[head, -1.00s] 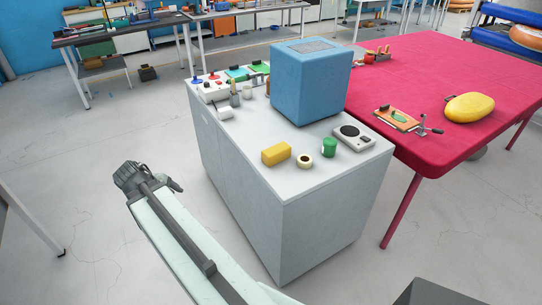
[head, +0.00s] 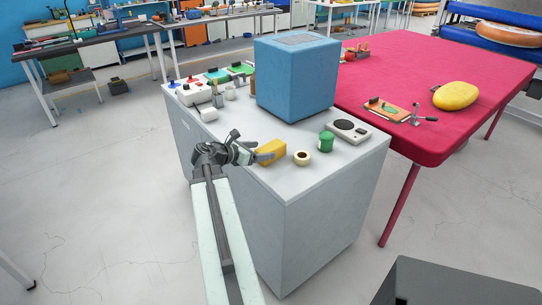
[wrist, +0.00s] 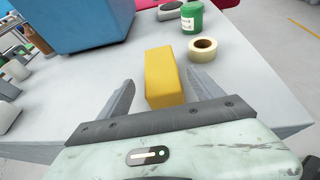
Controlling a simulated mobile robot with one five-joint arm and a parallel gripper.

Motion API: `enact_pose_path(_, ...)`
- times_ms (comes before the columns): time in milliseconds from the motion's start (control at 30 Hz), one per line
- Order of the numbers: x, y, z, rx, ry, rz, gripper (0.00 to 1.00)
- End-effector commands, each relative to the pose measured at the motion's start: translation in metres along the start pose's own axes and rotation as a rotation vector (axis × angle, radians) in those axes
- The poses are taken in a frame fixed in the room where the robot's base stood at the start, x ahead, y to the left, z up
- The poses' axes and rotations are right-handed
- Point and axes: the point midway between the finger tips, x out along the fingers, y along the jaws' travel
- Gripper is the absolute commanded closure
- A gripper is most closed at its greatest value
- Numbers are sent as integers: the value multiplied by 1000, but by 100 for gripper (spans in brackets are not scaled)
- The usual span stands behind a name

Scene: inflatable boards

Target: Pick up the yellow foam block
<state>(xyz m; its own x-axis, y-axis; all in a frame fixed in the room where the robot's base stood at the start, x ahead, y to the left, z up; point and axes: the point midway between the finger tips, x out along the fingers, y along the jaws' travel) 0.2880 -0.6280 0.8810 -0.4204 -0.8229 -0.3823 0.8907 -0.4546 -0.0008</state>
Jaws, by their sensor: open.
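The yellow foam block (head: 272,151) lies on the grey cabinet top (head: 290,182) near its front left edge. In the wrist view the yellow foam block (wrist: 163,77) lies ahead of my gripper (wrist: 155,100), its near end between the two spread fingers. My gripper (head: 256,150) is open and empty beside the block in the head view. Clear gaps show on both sides of the block in the wrist view. In the head view my gripper partly covers the block's left end.
A tape roll (head: 302,158), a green container (head: 326,141) and a scale-like device (head: 348,130) stand right of the block. A large blue box (head: 297,78) stands behind it. Small cups and a white block (head: 209,114) are at left. A red table (head: 440,70) adjoins at right.

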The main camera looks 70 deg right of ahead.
Motion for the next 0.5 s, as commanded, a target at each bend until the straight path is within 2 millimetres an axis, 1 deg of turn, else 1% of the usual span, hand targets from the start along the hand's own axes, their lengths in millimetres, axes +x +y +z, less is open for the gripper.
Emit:
enact_pose_path(167,10,-1,-1,2,0,-3,25)
enact_pose_path(267,25,-1,-2,2,0,-3,25)
enact_pose_path(400,51,-2,-2,2,0,-4,25)
enact_pose_path(500,57,-2,0,2,1,-2,25)
